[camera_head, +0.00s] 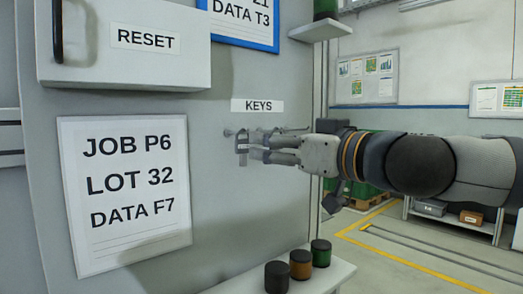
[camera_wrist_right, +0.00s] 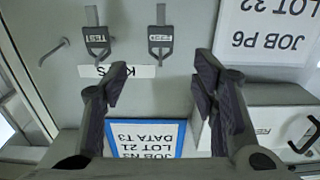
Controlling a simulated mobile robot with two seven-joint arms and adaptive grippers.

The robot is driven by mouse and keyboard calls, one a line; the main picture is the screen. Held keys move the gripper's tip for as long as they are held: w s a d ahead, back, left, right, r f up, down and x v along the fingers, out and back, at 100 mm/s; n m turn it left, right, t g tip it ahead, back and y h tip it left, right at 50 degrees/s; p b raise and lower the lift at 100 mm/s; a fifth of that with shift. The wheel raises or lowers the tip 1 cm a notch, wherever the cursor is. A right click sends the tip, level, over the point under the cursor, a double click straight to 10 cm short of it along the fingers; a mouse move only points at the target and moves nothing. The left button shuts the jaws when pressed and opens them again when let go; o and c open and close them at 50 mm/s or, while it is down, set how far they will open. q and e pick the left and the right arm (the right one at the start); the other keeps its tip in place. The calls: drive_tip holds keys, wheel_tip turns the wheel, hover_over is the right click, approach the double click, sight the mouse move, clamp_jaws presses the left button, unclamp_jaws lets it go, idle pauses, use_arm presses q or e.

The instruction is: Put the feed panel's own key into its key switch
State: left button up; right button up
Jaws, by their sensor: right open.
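The key tagged FEED (camera_wrist_right: 160,40) hangs on the panel wall in the right wrist view, which is upside down. A second key, tagged TEST (camera_wrist_right: 97,40), hangs to its left there. In the head view a grey key (camera_head: 241,144) shows at the fingertips, below the KEYS label (camera_head: 257,106). My right gripper (camera_head: 257,148) is open and empty; in the wrist view its fingers (camera_wrist_right: 160,72) point toward the keys, with FEED roughly centred between them. The gripper partly hides the keys in the head view. The key switch and my left gripper are out of view.
A bare hook (camera_wrist_right: 55,52) sticks out left of the TEST key. Below the gripper, a small shelf (camera_head: 335,277) holds dark, orange and green cylinders. Open floor lies right.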

sight(244, 142)
drive_tip(key=x, duration=1)
drive_tip(key=shift+w+a+f, duration=0.2)
drive_tip(key=shift+w+a, duration=0.05)
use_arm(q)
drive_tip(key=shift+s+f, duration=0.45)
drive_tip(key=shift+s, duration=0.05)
use_arm(e)
drive_tip(key=shift+c, duration=0.5)
drive_tip(key=c, duration=1.1)
drive_tip(key=shift+o, duration=1.4)
drive_tip(key=shift+c, duration=1.3)
drive_tip(key=shift+r, duration=0.1)
